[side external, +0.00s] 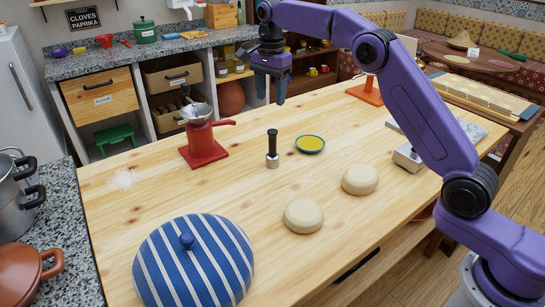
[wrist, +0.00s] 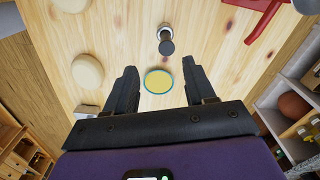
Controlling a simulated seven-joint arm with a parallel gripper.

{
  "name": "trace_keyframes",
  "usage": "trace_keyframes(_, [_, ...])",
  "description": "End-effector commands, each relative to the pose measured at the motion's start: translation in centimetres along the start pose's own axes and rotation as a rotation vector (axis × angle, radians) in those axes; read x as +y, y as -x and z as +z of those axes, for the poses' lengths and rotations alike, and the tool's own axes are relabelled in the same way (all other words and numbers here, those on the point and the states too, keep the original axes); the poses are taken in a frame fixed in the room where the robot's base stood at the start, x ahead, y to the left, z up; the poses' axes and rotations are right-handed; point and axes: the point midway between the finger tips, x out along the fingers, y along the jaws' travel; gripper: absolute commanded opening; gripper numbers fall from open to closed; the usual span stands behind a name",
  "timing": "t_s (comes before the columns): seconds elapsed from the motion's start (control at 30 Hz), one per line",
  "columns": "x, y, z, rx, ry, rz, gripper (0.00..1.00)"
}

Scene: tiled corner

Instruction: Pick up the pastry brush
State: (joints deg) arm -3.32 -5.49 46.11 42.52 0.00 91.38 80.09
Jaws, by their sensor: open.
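I cannot surely make out a pastry brush in either view. A small upright tool with a black handle and a metal foot (side external: 272,150) stands mid-table; I cannot tell whether it is the brush. It also shows at the top of the wrist view (wrist: 166,40). A small blue-rimmed dish of yellow contents (side external: 310,144) sits to its right, and appears between my fingers in the wrist view (wrist: 158,82). My gripper (side external: 270,90) is open and empty, pointing down above the table's far part. Its fingers are apart in the wrist view (wrist: 160,65).
Two dough rounds (side external: 303,216) (side external: 360,180) lie toward the front right. A blue-striped dome (side external: 194,262) fills the front left. A grey metal item (side external: 407,158) is at right. Bare wood lies between them.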

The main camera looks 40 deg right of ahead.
Motion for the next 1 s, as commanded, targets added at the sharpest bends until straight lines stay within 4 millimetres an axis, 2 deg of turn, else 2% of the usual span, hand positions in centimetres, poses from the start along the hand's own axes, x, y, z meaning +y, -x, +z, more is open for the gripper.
trace_keyframes(0.1, [-0.5, -0.4, -1.6, 0.0, -0.099, 0.001, 0.54])
trace_keyframes(0.2, [-0.6, -0.5, -2.2, 0.0, -0.14, 0.001, 0.54])
trace_keyframes(0.47, [-0.6, -2.4, -2.5, 0.0, -0.153, 0.004, 0.54])
trace_keyframes(1.0, [-0.6, -11.4, -2.4, 0.0, -0.15, 0.003, 0.54])
